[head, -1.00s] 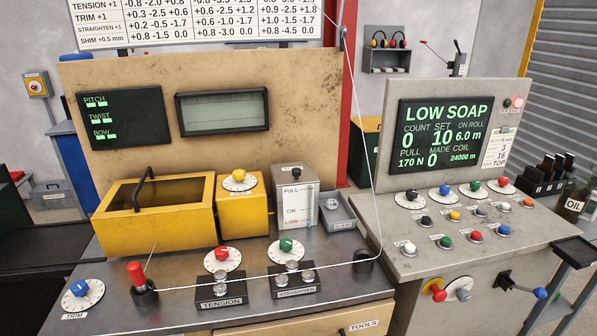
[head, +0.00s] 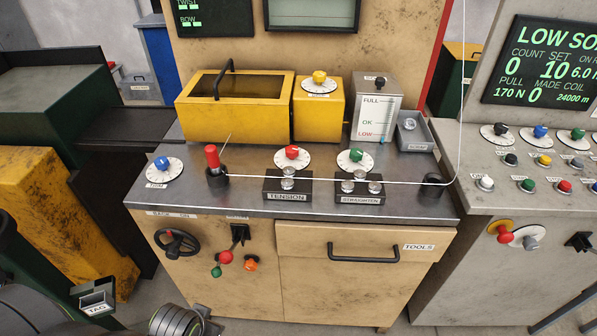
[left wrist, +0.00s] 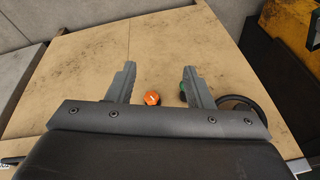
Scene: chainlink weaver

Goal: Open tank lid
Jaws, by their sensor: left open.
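The grey soap tank (head: 375,108) stands at the back right of the metal bench top in the head view. Its front gauge reads FULL, OK and LOW. Its lid (head: 391,80), with a black knob (head: 380,82) on top, lies shut. My left gripper (left wrist: 158,68) is open and empty in the left wrist view, facing the tan cabinet front. An orange knob (left wrist: 152,98) and part of a green knob (left wrist: 183,92) show between its fingers. In the head view, only part of my left arm shows at the lower left. My right gripper is not in view.
A yellow box with a black handle (head: 235,122) and a yellow dial box (head: 318,115) stand left of the tank. A small grey tray (head: 414,140) sits right of it. A wire (head: 410,183) crosses the bench front and rises at the right (head: 462,90).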

